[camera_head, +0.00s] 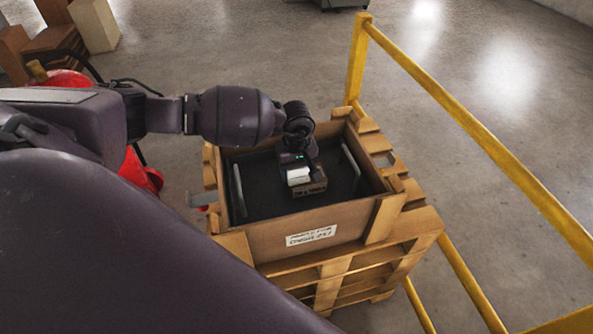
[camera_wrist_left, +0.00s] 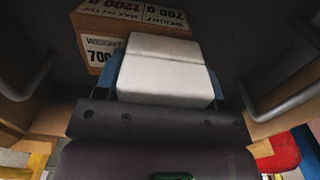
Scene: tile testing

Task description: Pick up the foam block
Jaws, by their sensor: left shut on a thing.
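The foam block (camera_head: 298,176) is a white block over the black-lined floor of a wooden crate (camera_head: 357,219). My left gripper (camera_head: 299,173) reaches down into the crate and is shut on the foam block. In the wrist view the foam block (camera_wrist_left: 160,70) sits between the blue-edged fingers, and its lower part is hidden by the gripper body. A brown printed box (camera_head: 311,189) is right beside or under it; I cannot tell whether they touch. The same box (camera_wrist_left: 97,38) shows beyond the foam block in the wrist view. My right gripper is not in view.
Two grey handle bars (camera_head: 351,170) (camera_head: 239,190) stand inside the crate at its sides. The crate rests on stacked wooden pallets (camera_head: 335,285). A yellow railing (camera_head: 470,125) runs along the right. A red object (camera_head: 140,173) stands left of the crate. Open floor lies beyond.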

